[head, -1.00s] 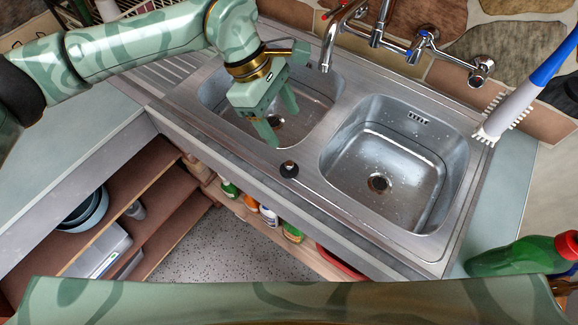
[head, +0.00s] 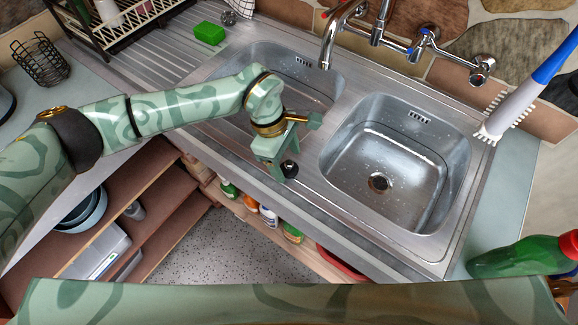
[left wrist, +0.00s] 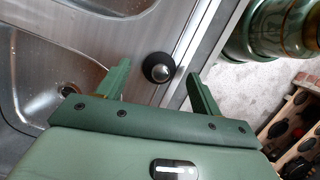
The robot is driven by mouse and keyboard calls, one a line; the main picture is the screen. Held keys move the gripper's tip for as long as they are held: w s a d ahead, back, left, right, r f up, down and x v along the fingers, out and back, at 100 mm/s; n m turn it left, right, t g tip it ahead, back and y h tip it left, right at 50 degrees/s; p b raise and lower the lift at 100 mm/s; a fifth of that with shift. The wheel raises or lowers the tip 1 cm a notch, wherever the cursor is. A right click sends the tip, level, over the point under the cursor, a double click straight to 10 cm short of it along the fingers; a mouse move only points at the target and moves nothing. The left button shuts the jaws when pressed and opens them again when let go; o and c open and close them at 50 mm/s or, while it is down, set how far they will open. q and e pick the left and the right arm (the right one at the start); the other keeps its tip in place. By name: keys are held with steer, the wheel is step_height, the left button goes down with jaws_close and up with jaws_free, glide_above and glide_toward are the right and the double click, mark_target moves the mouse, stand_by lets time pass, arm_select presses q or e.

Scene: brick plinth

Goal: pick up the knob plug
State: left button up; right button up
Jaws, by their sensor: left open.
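The knob plug (head: 291,168) is a small black disc with a shiny round knob. It sits on the steel rim of the sink unit, between the two basins near the front edge. It also shows in the left wrist view (left wrist: 158,68), between and just beyond the fingertips. My left gripper (head: 281,171) is open and empty, pointing down close over the plug. In the head view its fingers partly cover the plug's left side. In the left wrist view, the two fingers (left wrist: 158,76) stand apart on either side of it. My right gripper is not in view.
The right basin (head: 385,150) is empty beside the plug. A tap (head: 335,40) rises behind the basins. A green sponge (head: 209,33) and a dish rack (head: 105,25) stand at the back left. A green bottle (head: 520,256) lies at the right.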

arm_select(q)
steer(key=shift+d+f, duration=0.15)
steer(key=shift+f, duration=0.5)
steer(key=c, duration=1.1)
steer(key=shift+o, duration=0.2)
steer(key=shift+r, duration=0.2)
